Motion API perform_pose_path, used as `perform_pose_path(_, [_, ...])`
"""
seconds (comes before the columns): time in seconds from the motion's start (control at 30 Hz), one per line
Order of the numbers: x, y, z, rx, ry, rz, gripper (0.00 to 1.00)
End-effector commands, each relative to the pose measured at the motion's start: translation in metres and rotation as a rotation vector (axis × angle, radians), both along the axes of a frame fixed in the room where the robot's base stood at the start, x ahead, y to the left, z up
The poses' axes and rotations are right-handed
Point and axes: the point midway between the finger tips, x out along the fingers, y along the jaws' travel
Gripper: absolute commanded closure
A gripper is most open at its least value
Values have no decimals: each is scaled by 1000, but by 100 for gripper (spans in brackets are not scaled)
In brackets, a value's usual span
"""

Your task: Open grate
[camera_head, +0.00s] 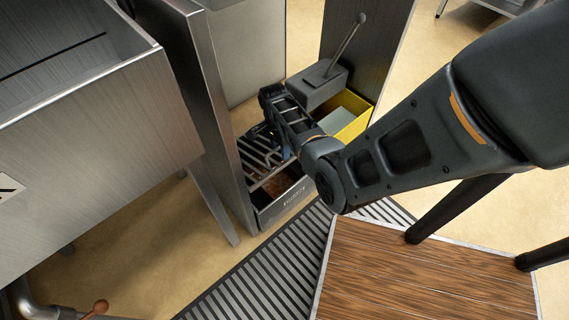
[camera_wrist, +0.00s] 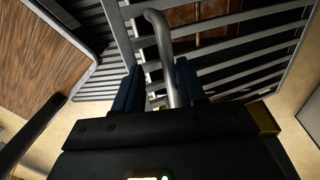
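The grate (camera_head: 262,157), a set of parallel grey metal bars, lies low between the metal side panels, over a metal box (camera_head: 285,203) with lettering on its front. Brownish contents show below the bars. In the wrist view the grate (camera_wrist: 245,57) fills the upper right, and its bent grey handle (camera_wrist: 166,50) runs down between my fingers. My gripper (camera_wrist: 157,85) is open, with one blue finger on each side of the handle. The handle is close to the right finger, with a gap to the left one. In the head view my wrist partly hides the grate.
A yellow bin (camera_head: 348,112) and a dark box with a lever (camera_head: 318,86) stand right behind my wrist. A tall metal panel (camera_head: 212,110) is close on the left. A slatted floor grille (camera_head: 265,280) and wooden platform (camera_head: 420,270) lie in front.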

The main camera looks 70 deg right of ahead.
Motion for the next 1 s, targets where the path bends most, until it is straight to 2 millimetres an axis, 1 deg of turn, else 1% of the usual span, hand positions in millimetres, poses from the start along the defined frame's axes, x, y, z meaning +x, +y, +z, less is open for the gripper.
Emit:
perform_pose_path(0.03, [-3, 0, -9, -7, -12, -1, 62])
perform_pose_path(0.13, [-4, -2, -13, -20, -33, -1, 62])
perform_pose_path(0.57, [-4, -3, -14, -30, -51, 0, 62])
perform_pose_path(0.77, [-4, -4, -8, -31, -51, 0, 62])
perform_pose_path(1.0, [-1, -5, 8, -31, -51, 0, 62])
